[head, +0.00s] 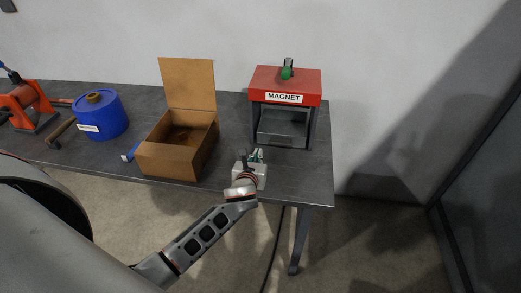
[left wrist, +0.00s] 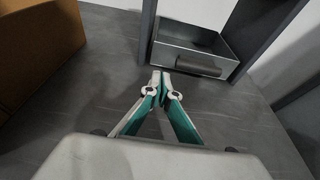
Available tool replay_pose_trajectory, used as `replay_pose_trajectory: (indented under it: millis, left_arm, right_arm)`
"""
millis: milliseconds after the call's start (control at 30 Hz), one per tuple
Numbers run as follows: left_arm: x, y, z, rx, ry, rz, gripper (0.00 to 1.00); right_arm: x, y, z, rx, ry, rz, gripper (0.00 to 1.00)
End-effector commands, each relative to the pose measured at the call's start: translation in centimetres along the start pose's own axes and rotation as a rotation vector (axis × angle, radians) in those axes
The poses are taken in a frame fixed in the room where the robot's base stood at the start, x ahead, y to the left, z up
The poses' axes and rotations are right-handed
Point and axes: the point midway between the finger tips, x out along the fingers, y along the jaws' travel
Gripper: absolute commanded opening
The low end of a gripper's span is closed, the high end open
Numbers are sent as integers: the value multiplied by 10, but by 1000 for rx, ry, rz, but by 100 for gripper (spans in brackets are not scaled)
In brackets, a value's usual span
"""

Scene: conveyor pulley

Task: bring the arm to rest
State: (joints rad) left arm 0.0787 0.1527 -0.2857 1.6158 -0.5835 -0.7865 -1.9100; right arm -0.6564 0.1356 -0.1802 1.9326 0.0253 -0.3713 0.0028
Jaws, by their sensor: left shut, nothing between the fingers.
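My left gripper (head: 254,157) reaches over the front edge of the dark table, between the open cardboard box and the red magnet stand. In the left wrist view its fingers (left wrist: 163,76) are shut with their tips together and nothing between them. The tips point toward the metal tray under the magnet stand, apart from it as far as I can tell. My left arm comes in from the lower left of the head view. My right gripper is in neither view.
The cardboard box (head: 167,160) stands open to the left of my gripper. The red magnet stand (head: 285,82) with its metal tray (head: 283,127) is behind it. A blue canister (head: 100,120), a hammer (head: 61,131) and an orange tool (head: 29,103) lie farther left. Floor right of the table is clear.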

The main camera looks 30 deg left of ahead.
Motion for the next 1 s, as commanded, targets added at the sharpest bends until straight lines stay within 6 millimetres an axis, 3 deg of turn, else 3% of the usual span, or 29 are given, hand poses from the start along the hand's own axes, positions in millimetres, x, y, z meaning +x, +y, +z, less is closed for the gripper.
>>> replay_pose_trajectory:
  millis: [100, 300, 500, 733, 867, 1000]
  left_arm:
    - [-28, 1, 0, 1, 1, 0, 0]
    - [-61, 1, 0, 1, 1, 1, 0]
    - [-76, 0, 0, 1, 0, 1, 0]
    - [-80, 2, -1, -20, 5, 5, 0]
    - [-92, 14, -8, -174, 36, 34, 0]
    - [-120, 40, -24, -509, 96, 109, 0]
  right_arm:
    - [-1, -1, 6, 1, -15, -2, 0]
    - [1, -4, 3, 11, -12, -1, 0]
    - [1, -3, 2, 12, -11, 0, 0]
    - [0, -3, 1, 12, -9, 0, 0]
    - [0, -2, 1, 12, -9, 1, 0]
    - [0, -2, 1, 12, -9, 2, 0]
